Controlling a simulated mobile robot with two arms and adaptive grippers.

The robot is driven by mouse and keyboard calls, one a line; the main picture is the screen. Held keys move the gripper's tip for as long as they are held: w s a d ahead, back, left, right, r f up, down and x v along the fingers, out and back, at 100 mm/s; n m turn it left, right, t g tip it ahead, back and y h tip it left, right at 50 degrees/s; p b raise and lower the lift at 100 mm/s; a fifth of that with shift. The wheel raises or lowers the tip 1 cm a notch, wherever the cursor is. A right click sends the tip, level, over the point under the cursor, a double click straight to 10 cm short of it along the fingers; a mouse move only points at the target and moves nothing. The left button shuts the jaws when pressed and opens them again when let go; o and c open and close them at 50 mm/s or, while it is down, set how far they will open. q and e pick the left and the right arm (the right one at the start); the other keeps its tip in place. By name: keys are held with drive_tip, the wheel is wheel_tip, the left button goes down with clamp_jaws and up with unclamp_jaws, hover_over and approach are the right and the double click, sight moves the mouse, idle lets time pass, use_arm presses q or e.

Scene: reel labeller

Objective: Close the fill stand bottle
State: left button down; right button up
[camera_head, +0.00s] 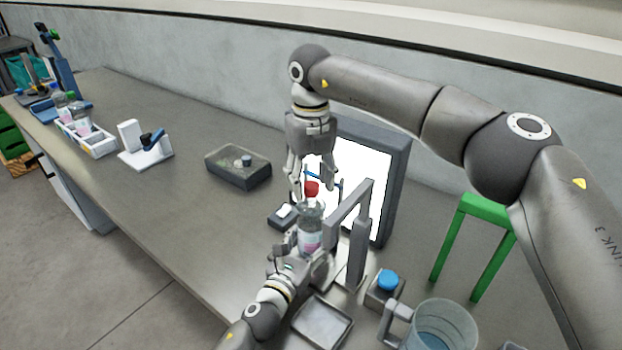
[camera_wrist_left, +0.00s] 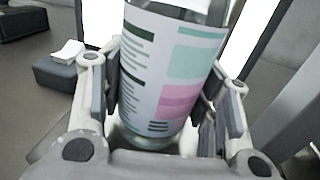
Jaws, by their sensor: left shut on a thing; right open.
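The fill stand bottle (camera_head: 311,224) is clear with a printed label and stands upright at the stand. It also shows in the left wrist view, where its white, green and pink label (camera_wrist_left: 165,75) faces me. My left gripper (camera_head: 299,254) is shut around the bottle's lower body, with a finger on each side in the left wrist view (camera_wrist_left: 158,110). A red cap (camera_head: 312,188) shows at the top of the bottle; I cannot tell whether it is seated. My right gripper (camera_head: 308,181) points down from above, open, its fingertips near the cap. The bottle's top is outside the left wrist view.
A grey fill stand frame (camera_head: 359,230) and a bright white panel (camera_head: 377,190) stand close beside the bottle. A blue-capped container (camera_head: 388,281), a clear jug (camera_head: 447,325) and a metal tray (camera_head: 322,322) are in front. A green frame (camera_head: 476,240) stands right.

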drive_tip(key=shift+r, duration=0.1)
wheel_tip(320, 180, up, 12)
idle(0.5)
use_arm(q)
drive_tip(key=shift+c, duration=2.1)
unclamp_jaws()
drive_tip(key=v, duration=1.2)
